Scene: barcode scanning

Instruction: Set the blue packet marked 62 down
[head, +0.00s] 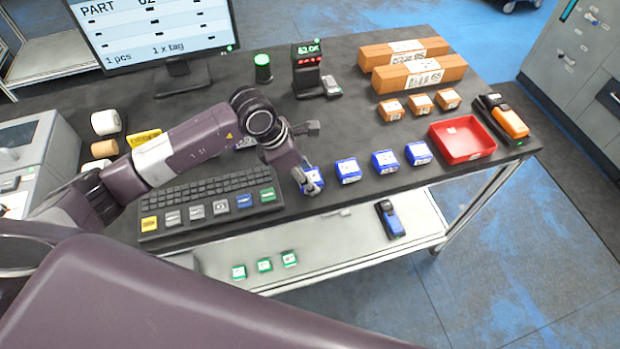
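A blue packet (315,182) with a white label is at the fingertips of my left gripper (304,184), at the left end of a row of blue packets near the table's front edge. The gripper points down and covers the packet's left side. Its fingers are too small and overlapped to tell whether they grip the packet or only touch it. I cannot read the packet's number, nor tell whether its underside rests on the dark tabletop (345,210). My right gripper is not in view.
More blue packets (385,161) stand to the right, then a red tray (478,152). Orange boxes (392,109) and long cartons (405,52) stand behind. A keyboard (215,196) lies left of the gripper. A scanner stand (307,72) and monitor (150,25) are at the back.

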